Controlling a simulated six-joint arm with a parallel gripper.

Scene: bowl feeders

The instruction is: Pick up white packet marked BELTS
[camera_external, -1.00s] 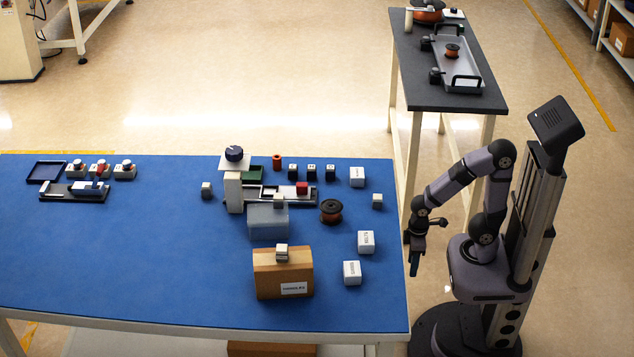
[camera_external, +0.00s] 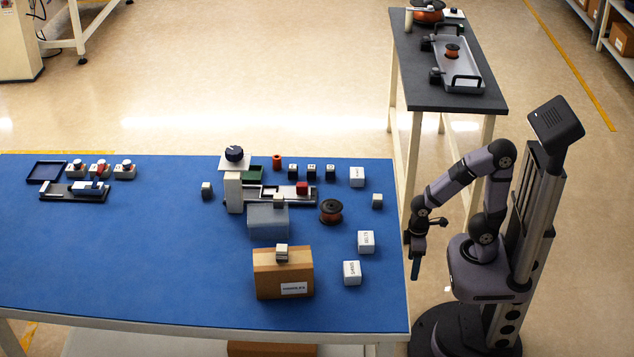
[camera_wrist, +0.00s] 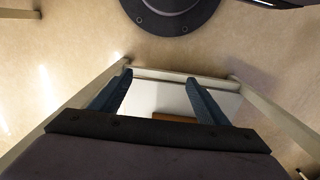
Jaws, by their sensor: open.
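A white packet (camera_external: 366,241), whose small label appears to read BELTS, sits on the blue table near its right edge. A similar white packet (camera_external: 352,272) with a different, hard-to-read label sits just in front of it. My gripper (camera_external: 415,265) hangs beyond the table's right edge, to the right of both packets, pointing down. In the wrist view my gripper (camera_wrist: 158,77) is open, with its two fingers apart and nothing between them. No packet shows in the wrist view.
A cardboard box (camera_external: 283,278) with a small block on top and a grey-blue box (camera_external: 268,221) stand left of the packets. The blue table (camera_external: 130,260) is clear at front left.

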